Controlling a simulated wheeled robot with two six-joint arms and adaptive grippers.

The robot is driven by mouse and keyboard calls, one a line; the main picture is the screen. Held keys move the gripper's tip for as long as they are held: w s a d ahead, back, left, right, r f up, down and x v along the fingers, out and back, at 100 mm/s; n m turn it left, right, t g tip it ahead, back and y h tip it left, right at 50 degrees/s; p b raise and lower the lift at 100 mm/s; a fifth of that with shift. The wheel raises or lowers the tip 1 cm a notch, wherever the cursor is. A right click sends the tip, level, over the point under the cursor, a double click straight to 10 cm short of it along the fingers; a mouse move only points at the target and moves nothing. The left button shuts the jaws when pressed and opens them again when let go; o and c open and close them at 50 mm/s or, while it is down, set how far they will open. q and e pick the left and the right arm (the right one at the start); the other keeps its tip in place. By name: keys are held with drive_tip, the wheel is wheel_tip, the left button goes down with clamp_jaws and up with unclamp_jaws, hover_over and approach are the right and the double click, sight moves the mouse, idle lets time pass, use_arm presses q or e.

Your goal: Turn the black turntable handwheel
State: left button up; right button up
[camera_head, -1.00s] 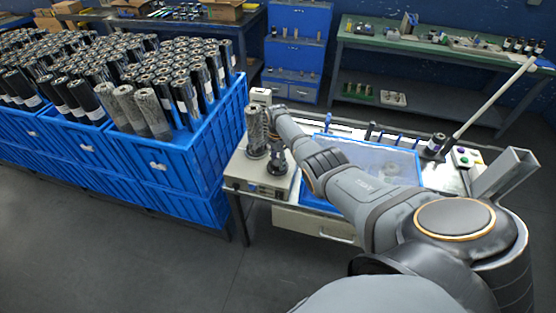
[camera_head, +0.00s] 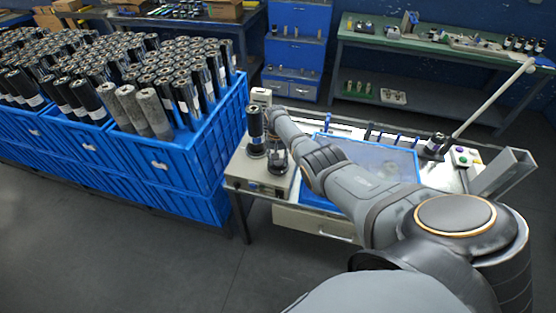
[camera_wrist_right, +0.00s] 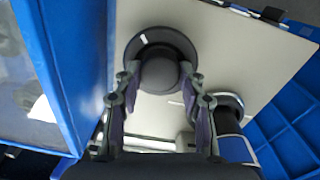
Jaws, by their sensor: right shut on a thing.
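The black turntable handwheel (camera_wrist_right: 161,72) shows in the right wrist view as a round dark knob over a wider dark disk with a small white mark. My right gripper (camera_wrist_right: 159,82) has one finger on each side of the knob and is shut on it. In the head view my right gripper (camera_head: 277,150) is at the turntable unit, and its fingers and the wheel are hard to make out. A black roll with a white label (camera_head: 256,130) stands upright beside it on a round dark base. My left gripper is out of view.
A light metal control box (camera_head: 252,178) lies under the roll and wheel. A blue tray with a clear cover (camera_head: 385,165) is on the bench to the right. Blue crates (camera_head: 180,165) full of upright rolls stand close on the left.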

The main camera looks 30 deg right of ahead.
sight(277, 162)
drive_tip(key=shift+n, duration=1)
drive_tip(key=o, duration=1.1)
drive_tip(key=shift+o, duration=0.2)
wheel_tip(277, 162, up, 12)
drive_tip(key=shift+a, duration=0.2)
drive_tip(key=shift+w, duration=0.1)
